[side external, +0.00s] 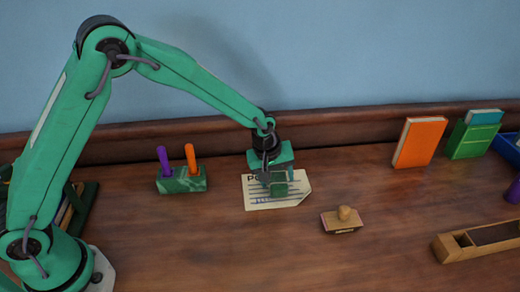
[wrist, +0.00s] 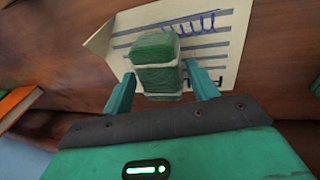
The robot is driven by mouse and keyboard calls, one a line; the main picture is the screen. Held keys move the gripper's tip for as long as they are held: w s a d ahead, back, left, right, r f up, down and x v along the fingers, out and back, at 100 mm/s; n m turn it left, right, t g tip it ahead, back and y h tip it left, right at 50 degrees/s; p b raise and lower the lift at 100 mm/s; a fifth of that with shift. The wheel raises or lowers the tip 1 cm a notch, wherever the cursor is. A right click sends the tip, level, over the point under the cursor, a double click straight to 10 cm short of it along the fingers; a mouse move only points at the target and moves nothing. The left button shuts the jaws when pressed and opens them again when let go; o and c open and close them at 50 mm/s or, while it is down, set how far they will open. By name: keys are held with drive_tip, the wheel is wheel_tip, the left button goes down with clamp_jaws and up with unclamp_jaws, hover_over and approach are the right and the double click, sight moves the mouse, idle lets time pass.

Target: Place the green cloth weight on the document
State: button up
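The green cloth weight (side external: 279,189) is a small green block at the document, below my gripper (side external: 272,180). In the wrist view the weight (wrist: 157,48) sits between the two teal fingers of my gripper (wrist: 160,72), whose tips are against its sides. The document (side external: 258,197) is a cream sheet with printed lines and blue writing, lying on the desk. It also shows behind the weight in the wrist view (wrist: 228,45). The weight is over the sheet; whether its underside touches the paper is hidden.
A green marble pen holder (side external: 181,181) with a purple and an orange pen stands left of the document. A wooden stamp (side external: 342,220) lies to its right. An orange book (side external: 419,142) and a green book (side external: 471,140) stand at the back right. A wooden tray (side external: 480,239) lies front right.

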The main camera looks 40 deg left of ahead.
drive_tip(key=shift+o, duration=1)
drive_tip(key=shift+r, duration=0.1)
drive_tip(key=v, duration=1.2)
